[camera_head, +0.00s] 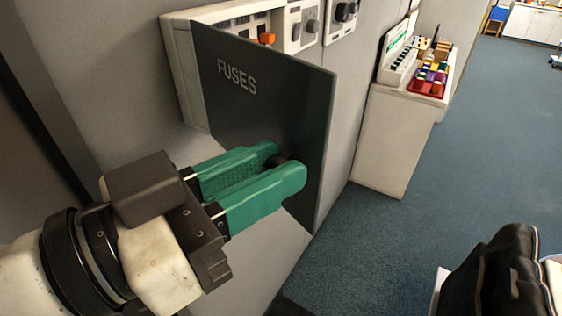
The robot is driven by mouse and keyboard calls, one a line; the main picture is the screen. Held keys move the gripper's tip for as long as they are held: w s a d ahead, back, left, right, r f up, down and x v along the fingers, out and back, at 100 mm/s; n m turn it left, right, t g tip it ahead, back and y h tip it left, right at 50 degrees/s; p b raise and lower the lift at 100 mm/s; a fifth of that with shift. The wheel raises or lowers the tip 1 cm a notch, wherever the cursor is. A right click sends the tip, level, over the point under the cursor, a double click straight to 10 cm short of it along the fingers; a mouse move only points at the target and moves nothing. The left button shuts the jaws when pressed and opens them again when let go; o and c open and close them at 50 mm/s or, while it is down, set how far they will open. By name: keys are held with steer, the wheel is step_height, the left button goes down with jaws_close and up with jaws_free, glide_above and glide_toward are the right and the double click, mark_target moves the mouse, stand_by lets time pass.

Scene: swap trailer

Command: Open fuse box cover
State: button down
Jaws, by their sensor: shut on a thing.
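The fuse box cover (262,100) is a dark grey panel marked "FUSES". It stands swung out from the white fuse box (183,70) on the wall, with a gap showing between them. Inside the box, part of a row of switches and an orange switch (267,38) show above the cover's top edge. My gripper (283,170), with green fingers, is shut on the dark knob (279,160) near the cover's outer edge. The fingers partly hide the knob.
Grey wall panels hold switch units (303,25) behind the cover. A white cabinet (398,140) with colourful items on top stands to the right. A black bag (498,280) is at the lower right. Blue floor (480,140) lies open between them.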

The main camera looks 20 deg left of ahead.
steer(key=shift+a, duration=0.1)
stand_by(0.3)
steer(key=c, duration=0.9)
jaws_free()
steer(key=shift+c, duration=0.2)
steer(key=shift+s, duration=0.1)
steer(key=b+v, duration=0.2)
steer(key=v, duration=0.8)
steer(key=shift+s+a+b, duration=0.2)
steer(key=shift+a+b, duration=0.05)
steer(key=shift+b, duration=0.05)
